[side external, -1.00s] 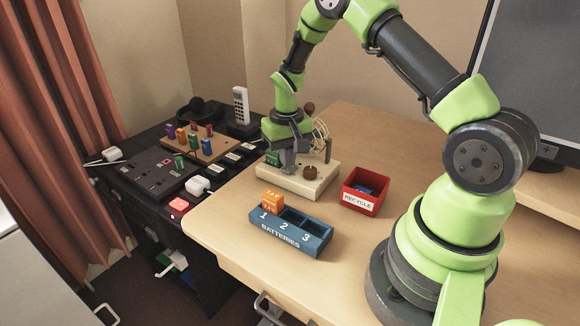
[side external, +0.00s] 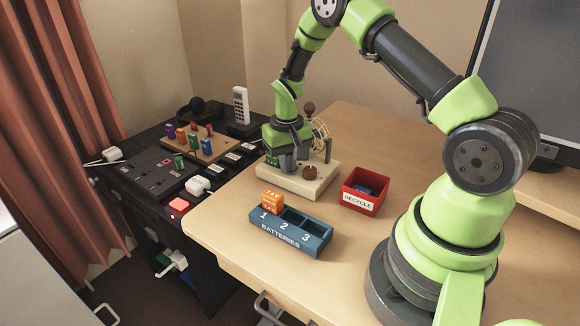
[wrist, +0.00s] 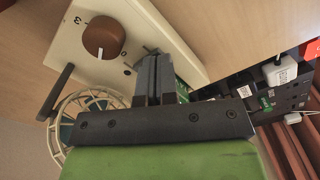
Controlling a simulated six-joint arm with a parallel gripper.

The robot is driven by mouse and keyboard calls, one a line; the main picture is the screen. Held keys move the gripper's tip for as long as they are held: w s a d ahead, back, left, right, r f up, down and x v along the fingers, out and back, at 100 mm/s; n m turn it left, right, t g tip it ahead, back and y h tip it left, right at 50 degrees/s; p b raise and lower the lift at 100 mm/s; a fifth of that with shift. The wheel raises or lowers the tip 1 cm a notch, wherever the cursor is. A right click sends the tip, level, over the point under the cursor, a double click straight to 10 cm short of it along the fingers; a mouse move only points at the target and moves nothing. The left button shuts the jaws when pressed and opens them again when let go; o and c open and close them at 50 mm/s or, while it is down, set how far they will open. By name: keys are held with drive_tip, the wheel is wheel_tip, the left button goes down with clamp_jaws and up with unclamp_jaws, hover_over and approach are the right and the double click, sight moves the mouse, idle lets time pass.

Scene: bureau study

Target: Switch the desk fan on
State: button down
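The desk fan stands on the desk, with a cream base (side external: 294,186), a wire cage (side external: 320,132) and a brown knob (side external: 310,173). In the wrist view the knob (wrist: 106,37) carries a white pointer line, with printed numbers including 0 and 3 around it; the pointer's exact setting is unclear. The cage (wrist: 82,110) is partly hidden by my gripper. My gripper (side external: 292,163) points down over the left part of the base, beside the knob. In the wrist view its fingers (wrist: 157,72) are together with nothing visible between them. A green block (wrist: 182,90) shows beside the fingers.
A blue battery tray (side external: 291,236) holds an orange battery (side external: 272,201) in slot 1; slots 2 and 3 look empty. A red recycle box (side external: 365,191) with something blue inside stands right of the fan. A black side table (side external: 150,190) holds several small items.

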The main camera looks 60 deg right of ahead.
drive_tip(key=shift+f, duration=0.1)
drive_tip(key=shift+r, duration=3.55)
drive_tip(key=s+a+r+t, duration=0.2)
drive_tip(key=a+r, duration=0.2)
drive_tip(key=r, duration=0.5)
drive_tip(key=s+a+r+n+t+y, duration=0.1)
drive_tip(key=s+a+r+t, duration=0.1)
drive_tip(key=s+a+r, duration=0.3)
drive_tip(key=s+a+r+n+t+y, duration=0.1)
drive_tip(key=s+a+r+t, duration=0.2)
drive_tip(key=s, duration=0.9)
wheel_tip(320, 180, up, 3)
drive_tip(key=shift+a+r, duration=0.1)
drive_tip(key=shift+a, duration=0.9)
drive_tip(key=shift+s, duration=0.1)
